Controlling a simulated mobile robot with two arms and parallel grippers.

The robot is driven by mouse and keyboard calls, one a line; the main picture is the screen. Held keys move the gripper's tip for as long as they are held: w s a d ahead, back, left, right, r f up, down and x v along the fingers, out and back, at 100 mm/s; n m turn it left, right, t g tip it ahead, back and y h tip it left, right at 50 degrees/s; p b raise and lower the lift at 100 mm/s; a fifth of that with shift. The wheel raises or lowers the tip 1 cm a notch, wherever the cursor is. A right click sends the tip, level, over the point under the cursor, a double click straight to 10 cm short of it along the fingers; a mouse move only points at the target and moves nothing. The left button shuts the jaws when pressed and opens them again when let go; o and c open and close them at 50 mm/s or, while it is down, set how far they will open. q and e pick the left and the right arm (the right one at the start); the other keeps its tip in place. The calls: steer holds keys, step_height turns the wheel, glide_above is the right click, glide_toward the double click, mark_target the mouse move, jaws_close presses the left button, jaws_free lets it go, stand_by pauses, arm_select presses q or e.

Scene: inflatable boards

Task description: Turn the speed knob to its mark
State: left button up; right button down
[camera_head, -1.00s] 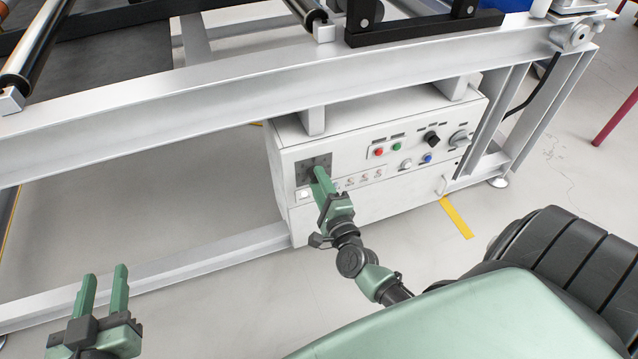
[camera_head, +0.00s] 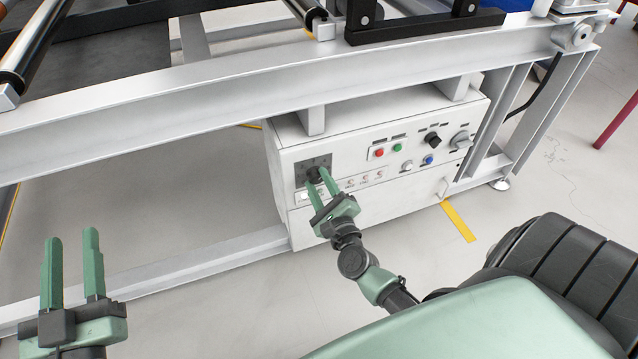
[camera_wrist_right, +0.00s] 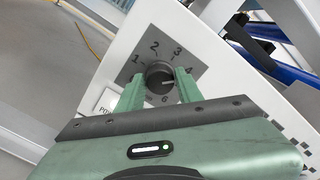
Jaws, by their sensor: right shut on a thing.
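The speed knob (camera_wrist_right: 159,75) is a dark round knob on a grey dial plate (camera_wrist_right: 150,47), with the numerals 1, 2, 3, 4 and 6 legible around it. A pale line on the knob points right, a little below the 4. In the head view the plate (camera_head: 303,164) is at the left end of the control box's front. My right gripper (camera_head: 318,177) is shut on the knob, one green finger on each side in the right wrist view (camera_wrist_right: 159,80). My left gripper (camera_head: 72,236) is open and empty at the lower left, far from the box.
The white control box (camera_head: 345,205) hangs under a grey frame beam (camera_head: 230,88). To the right of the dial are red (camera_head: 379,153), green (camera_head: 398,148), white and blue buttons and black knobs (camera_head: 433,140). Open floor lies in front.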

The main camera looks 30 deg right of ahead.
steer(key=shift+f, duration=0.1)
steer(key=c, duration=0.9)
jaws_free()
steer(key=shift+c, duration=0.2)
steer(key=shift+s, duration=0.1)
arm_select(q)
step_height(320, 180, down, 2)
steer(key=shift+w+a+g, duration=0.1)
steer(key=shift+g, duration=0.6)
arm_select(e)
steer(key=v, duration=0.7)
steer(key=shift+s, duration=0.35)
steer(key=shift+a, duration=0.1)
